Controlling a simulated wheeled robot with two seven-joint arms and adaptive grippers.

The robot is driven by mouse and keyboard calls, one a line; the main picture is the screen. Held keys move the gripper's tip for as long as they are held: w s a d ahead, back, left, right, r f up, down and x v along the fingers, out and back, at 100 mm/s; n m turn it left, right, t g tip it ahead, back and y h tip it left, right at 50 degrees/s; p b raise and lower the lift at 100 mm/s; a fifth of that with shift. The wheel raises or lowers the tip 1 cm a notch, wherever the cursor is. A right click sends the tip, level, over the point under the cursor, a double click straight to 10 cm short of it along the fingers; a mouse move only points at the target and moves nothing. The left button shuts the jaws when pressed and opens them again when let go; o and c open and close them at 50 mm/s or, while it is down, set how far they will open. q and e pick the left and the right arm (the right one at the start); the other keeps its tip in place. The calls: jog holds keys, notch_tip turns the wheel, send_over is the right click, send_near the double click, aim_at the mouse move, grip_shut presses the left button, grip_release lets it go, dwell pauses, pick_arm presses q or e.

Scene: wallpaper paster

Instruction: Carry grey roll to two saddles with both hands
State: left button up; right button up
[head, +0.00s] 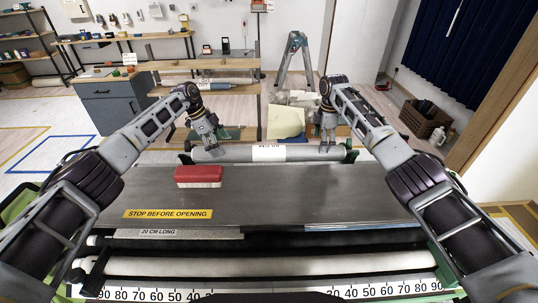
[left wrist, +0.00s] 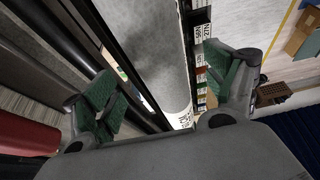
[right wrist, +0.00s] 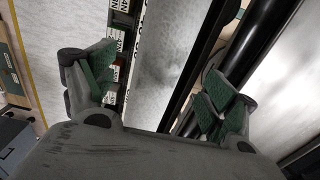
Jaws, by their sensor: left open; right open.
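The grey roll (head: 225,154), with a white label, lies level across the back of the machine, a green bracket (head: 186,158) by its left end and another (head: 351,156) by its right end. I cannot tell whether these are the saddles. My left gripper (head: 208,151) is open at the left part of the roll; the roll (left wrist: 150,50) passes between its spread green-padded fingers in the left wrist view. My right gripper (head: 328,146) is open at the right part; the roll (right wrist: 165,60) runs between its fingers in the right wrist view. I cannot tell contact.
A red block (head: 198,177) lies on the grey machine top (head: 290,190), close to the left arm. White rollers and a number scale (head: 130,296) are at the front. Behind stand a wooden bench (head: 225,108), a stepladder (head: 295,58) and a brown crate (head: 424,122).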

aim_at(227, 153)
pick_arm(q)
jog(key=shift+x, duration=3)
pick_arm(e)
jog(key=shift+f, duration=2.95)
pick_arm(q)
jog(key=shift+r, duration=0.1)
grip_shut()
pick_arm(e)
grip_shut()
jog(key=shift+r, duration=0.1)
